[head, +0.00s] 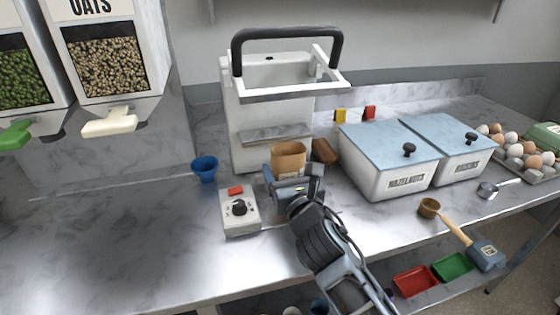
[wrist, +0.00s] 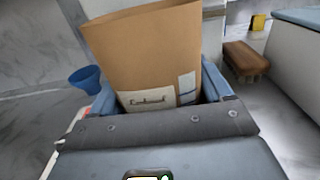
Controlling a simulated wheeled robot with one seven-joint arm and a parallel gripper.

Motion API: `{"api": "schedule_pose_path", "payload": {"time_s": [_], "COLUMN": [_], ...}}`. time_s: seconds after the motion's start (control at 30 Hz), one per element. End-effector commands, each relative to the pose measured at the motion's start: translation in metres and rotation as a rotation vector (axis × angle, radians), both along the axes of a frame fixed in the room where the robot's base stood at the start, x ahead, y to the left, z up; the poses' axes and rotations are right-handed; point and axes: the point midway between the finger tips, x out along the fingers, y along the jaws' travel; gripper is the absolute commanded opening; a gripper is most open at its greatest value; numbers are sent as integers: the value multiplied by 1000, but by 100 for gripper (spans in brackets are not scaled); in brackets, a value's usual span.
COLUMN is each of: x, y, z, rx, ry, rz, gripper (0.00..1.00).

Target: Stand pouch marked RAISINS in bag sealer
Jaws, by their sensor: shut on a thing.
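A brown kraft pouch (head: 288,155) stands upright in my gripper (head: 292,184), open end up. In the wrist view the pouch (wrist: 145,48) fills the space between the blue fingers of my gripper (wrist: 160,97), which are shut on it. A white label shows low on its front, partly hidden; I cannot read its marking. The white bag sealer (head: 232,115) with its dark handle and raised frame stands just behind the pouch. A grey ledge (head: 275,133) crosses its front. The pouch is in front of the sealer; I cannot tell whether they touch.
A control box (head: 240,212) with a red button and knob sits left of my gripper. A blue cup (head: 205,168) stands behind it. A brown block (head: 325,151) lies right of the pouch. Lidded bins (head: 402,183) stand further right. The left counter is clear.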

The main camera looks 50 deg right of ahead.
Motion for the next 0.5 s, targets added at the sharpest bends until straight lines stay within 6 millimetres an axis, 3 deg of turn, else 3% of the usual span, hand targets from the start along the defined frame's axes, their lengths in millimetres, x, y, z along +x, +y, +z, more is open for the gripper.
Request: {"api": "schedule_pose_path", "payload": {"time_s": [0.4,0.5], "x": [40,37], "y": [-28,-26], "z": [1,-15], "rx": [0,0], "ry": [-1,2], "rz": [-1,-1], "gripper": [47,47]}}
